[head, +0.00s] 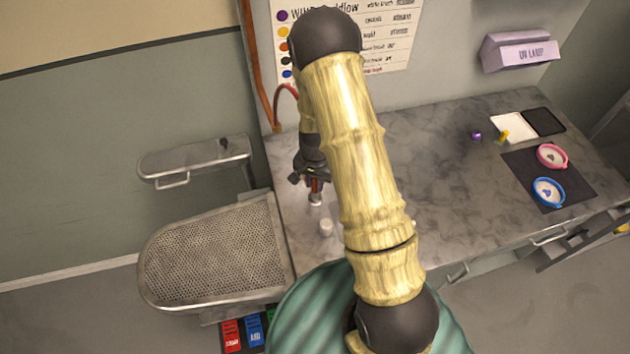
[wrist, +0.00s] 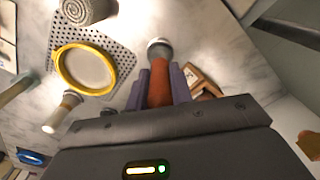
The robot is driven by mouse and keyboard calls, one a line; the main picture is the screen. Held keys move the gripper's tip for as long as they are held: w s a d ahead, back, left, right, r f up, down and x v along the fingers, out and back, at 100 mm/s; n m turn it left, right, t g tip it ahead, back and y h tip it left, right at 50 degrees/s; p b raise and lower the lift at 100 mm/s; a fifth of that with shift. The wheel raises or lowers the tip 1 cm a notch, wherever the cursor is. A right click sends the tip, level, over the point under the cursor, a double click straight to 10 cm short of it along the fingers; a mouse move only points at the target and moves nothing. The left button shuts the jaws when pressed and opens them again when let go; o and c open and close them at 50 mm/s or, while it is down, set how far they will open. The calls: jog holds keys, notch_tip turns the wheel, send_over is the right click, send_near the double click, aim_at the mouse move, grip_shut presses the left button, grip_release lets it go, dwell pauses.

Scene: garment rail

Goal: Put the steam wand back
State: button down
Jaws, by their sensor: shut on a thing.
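My gripper (head: 314,178) is above the left part of the marble counter, pointing down. It is shut on the orange-brown handle of what looks like the steam wand (head: 316,191). In the wrist view the purple fingers of my gripper (wrist: 160,88) clasp the handle from both sides. The wand's (wrist: 159,76) pale, rounded metal head sticks out beyond the fingertips. In the head view a red hose (head: 287,91) curves up beside a copper pipe (head: 257,75) and passes behind my arm. Its link to the wand is hidden. I cannot make out the wand's holder.
A small white piece (head: 326,228) stands on the counter (head: 440,150) near the wand. A perforated metal board (head: 215,255) lies left of the counter. The wrist view shows a yellow hoop (wrist: 58,72) and a wooden piece (wrist: 203,82) close by. A purple box (head: 520,52) hangs at the right.

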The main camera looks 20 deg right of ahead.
jog(key=shift+f, duration=0.4)
dwell(0.4)
jog(key=c, duration=0.8)
grip_release()
jog(key=shift+c, duration=0.2)
jog(key=shift+r, duration=0.1)
jog(key=shift+r+p, duration=2.6)
jog(key=shift+r, duration=1.1)
jog(key=shift+r, duration=0.1)
